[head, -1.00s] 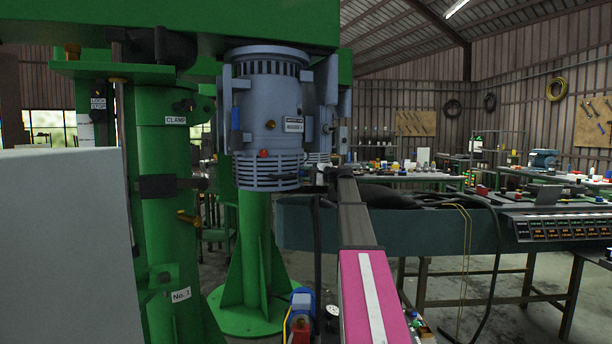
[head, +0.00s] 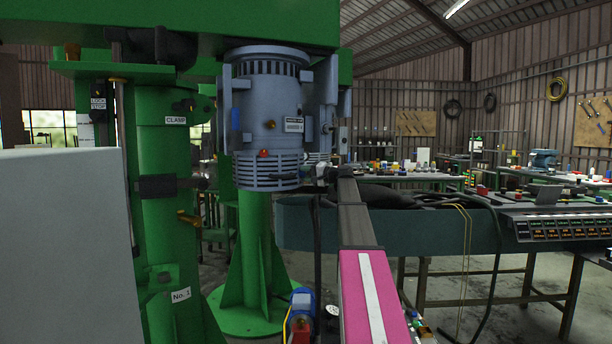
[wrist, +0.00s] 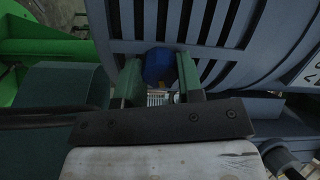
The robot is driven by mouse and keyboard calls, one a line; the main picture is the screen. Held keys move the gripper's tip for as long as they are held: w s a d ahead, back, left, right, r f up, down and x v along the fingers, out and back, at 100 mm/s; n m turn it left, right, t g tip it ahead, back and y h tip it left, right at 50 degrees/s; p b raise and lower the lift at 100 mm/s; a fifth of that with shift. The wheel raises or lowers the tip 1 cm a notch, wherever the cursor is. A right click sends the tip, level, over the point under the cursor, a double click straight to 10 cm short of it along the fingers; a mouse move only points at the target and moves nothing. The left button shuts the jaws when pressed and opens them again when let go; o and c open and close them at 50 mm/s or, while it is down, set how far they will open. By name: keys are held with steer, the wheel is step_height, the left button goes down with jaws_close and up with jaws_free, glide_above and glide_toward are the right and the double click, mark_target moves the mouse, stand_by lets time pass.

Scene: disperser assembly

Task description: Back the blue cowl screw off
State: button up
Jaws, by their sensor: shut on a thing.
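The blue cowl screw (wrist: 159,66) sits at the slatted cowl of the grey-blue motor (wrist: 215,25) in the wrist view. My gripper (wrist: 160,80) has its two greenish fingers on either side of the screw's head and is shut on it. In the head view the motor (head: 268,110) hangs under the green beam, with the slatted cowl (head: 267,171) at its lower end. My arm reaches up to the cowl's right side there. The blue screw and the fingertips are too small or hidden to make out in the head view.
A red knob (head: 263,153) sits on the cowl's front. A green column (head: 172,230) with a clamp stands to the left, and a dark workbench edge (head: 400,230) runs behind my arm. A green pedestal (head: 254,250) stands under the motor.

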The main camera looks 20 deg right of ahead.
steer(key=shift+r, duration=0.15)
steer(key=o, duration=0.9)
steer(key=shift+s, duration=0.1)
steer(key=v, duration=1)
steer(key=shift+s+d, duration=0.2)
steer(key=shift+d, duration=0.1)
steer(key=s+a+f+g+h, duration=0.25)
steer(key=a+f, duration=0.35)
steer(key=f, duration=0.5)
steer(key=s+a+f+n+g+h, duration=0.15)
steer(key=s+a+f, duration=0.35)
steer(key=f, duration=0.6)
steer(key=s+a+f+m+g+h, duration=0.1)
steer(key=s+a+f+g, duration=0.1)
steer(key=a+f, duration=0.75)
steer(key=s+a+f+n+g+h, duration=0.1)
steer(key=s+a+f+g+h, duration=0.1)
steer(key=s+f, duration=0.6)
steer(key=s+a+f+n+g+h, duration=0.2)
steer(key=s+f+h, duration=0.1)
steer(key=s+f, duration=0.6)
steer(key=s+a+f+n+g+h, duration=0.2)
steer(key=s+f+h, duration=0.1)
steer(key=s+f, duration=0.5)
steer(key=shift+s+a+f, duration=0.25)
steer(key=shift+s+f, duration=0.15)
steer(key=shift+f, duration=0.3)
